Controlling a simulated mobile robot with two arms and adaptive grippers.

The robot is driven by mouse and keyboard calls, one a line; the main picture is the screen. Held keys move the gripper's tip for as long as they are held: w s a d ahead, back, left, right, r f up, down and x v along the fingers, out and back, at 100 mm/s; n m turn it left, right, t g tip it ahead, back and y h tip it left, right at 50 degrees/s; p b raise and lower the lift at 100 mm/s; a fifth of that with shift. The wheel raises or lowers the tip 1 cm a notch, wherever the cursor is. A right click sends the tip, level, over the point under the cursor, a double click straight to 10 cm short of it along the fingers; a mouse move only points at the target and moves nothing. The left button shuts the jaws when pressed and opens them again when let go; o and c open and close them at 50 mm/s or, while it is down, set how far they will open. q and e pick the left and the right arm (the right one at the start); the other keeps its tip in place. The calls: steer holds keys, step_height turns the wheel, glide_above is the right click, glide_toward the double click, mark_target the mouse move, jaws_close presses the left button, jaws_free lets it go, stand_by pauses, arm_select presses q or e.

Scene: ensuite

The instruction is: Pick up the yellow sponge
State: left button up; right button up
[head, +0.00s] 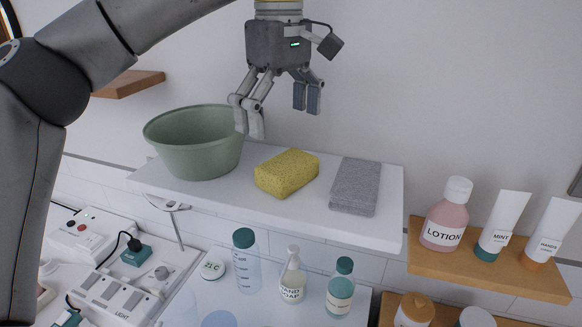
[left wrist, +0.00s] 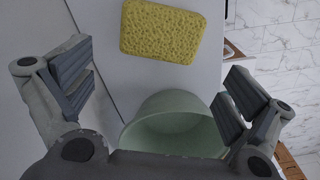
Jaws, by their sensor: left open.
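The yellow sponge (head: 287,173) lies flat on a white shelf (head: 300,218), between a green bowl and a grey cloth. It also shows in the left wrist view (left wrist: 162,31), near the top middle and wholly in sight. My left gripper (head: 280,115) is open and empty in the head view, above the shelf and over the gap between bowl and sponge. In the left wrist view its fingers (left wrist: 157,88) stand wide apart on both sides, with the sponge beyond them and untouched. My right gripper is not in sight.
The green bowl (head: 196,145) stands left of the sponge, close to my left gripper's fingers. The folded grey cloth (head: 355,186) lies to its right. Below are bottles, including hand soap (head: 292,283). A wooden shelf (head: 480,270) at the right holds lotion (head: 446,215) and tubes.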

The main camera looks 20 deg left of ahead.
mark_target(282, 159)
arm_select(q)
step_height(282, 159, down, 2)
steer(key=shift+a+f, duration=0.1)
steer(key=shift+f, duration=0.2)
step_height(282, 159, down, 4)
steer(key=shift+r+p, duration=0.1)
steer(key=shift+p, duration=0.95)
steer(key=shift+f, duration=0.65)
steer(key=c, duration=0.7)
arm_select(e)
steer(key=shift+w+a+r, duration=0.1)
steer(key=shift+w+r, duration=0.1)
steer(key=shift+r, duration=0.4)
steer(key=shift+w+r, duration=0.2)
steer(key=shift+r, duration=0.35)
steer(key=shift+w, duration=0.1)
